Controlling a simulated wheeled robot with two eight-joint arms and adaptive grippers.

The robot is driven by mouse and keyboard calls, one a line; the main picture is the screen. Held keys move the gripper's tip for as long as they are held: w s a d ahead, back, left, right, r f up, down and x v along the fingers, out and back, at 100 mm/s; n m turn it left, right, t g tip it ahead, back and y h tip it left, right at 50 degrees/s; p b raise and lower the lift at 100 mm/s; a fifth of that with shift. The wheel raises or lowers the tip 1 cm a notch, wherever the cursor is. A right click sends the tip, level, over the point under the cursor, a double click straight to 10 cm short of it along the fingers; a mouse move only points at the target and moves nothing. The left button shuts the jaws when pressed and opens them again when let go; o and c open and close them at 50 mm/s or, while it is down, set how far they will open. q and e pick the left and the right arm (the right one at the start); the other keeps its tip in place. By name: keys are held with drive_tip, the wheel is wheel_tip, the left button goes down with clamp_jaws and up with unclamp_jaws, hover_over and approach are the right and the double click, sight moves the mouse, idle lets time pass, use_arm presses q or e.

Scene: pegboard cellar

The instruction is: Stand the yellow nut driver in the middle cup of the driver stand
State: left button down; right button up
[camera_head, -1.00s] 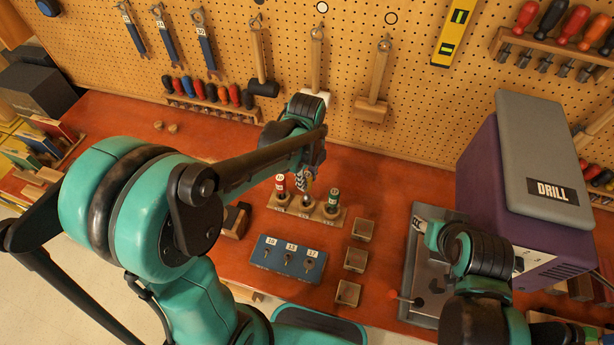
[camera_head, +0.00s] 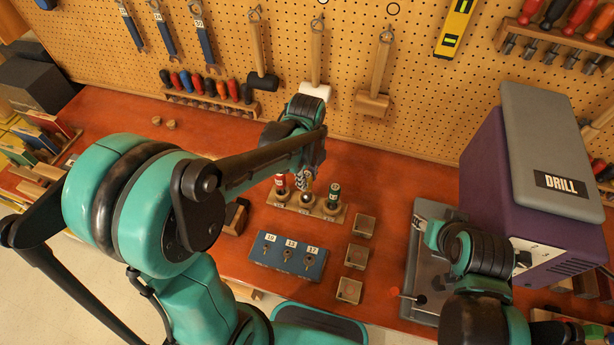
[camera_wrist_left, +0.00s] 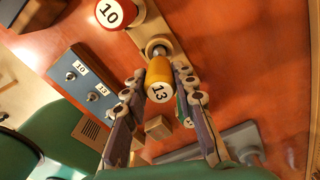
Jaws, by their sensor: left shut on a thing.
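The yellow nut driver (camera_wrist_left: 158,80), marked 13, is between the fingers of my left gripper (camera_wrist_left: 155,93), which is shut on it. In the head view the left gripper (camera_head: 309,180) is over the middle of the wooden driver stand (camera_head: 325,213). The driver's metal shaft points down at the middle cup (camera_wrist_left: 157,48); how deep it sits I cannot tell. A red driver (camera_head: 280,184) stands in the left cup and a green driver (camera_head: 334,195) in the right cup. My right gripper (camera_head: 436,238) is at the right, its fingers unclear.
A blue block (camera_head: 288,256) with numbered labels lies in front of the stand. Several small wooden blocks (camera_head: 355,257) line its right. A grey metal plate (camera_head: 423,215) and a purple drill case (camera_head: 490,185) are further right. Hammers hang on the pegboard behind.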

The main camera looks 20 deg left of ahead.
use_arm(q)
drive_tip(key=shift+f, duration=0.1)
drive_tip(key=shift+f+b, duration=0.95)
drive_tip(key=shift+f, duration=0.1)
drive_tip(key=c, duration=1.1)
unclamp_jaws()
drive_tip(key=shift+c, duration=0.2)
drive_tip(key=shift+r, duration=0.15)
drive_tip(key=shift+r+p, duration=3.85)
drive_tip(key=shift+r, duration=1.1)
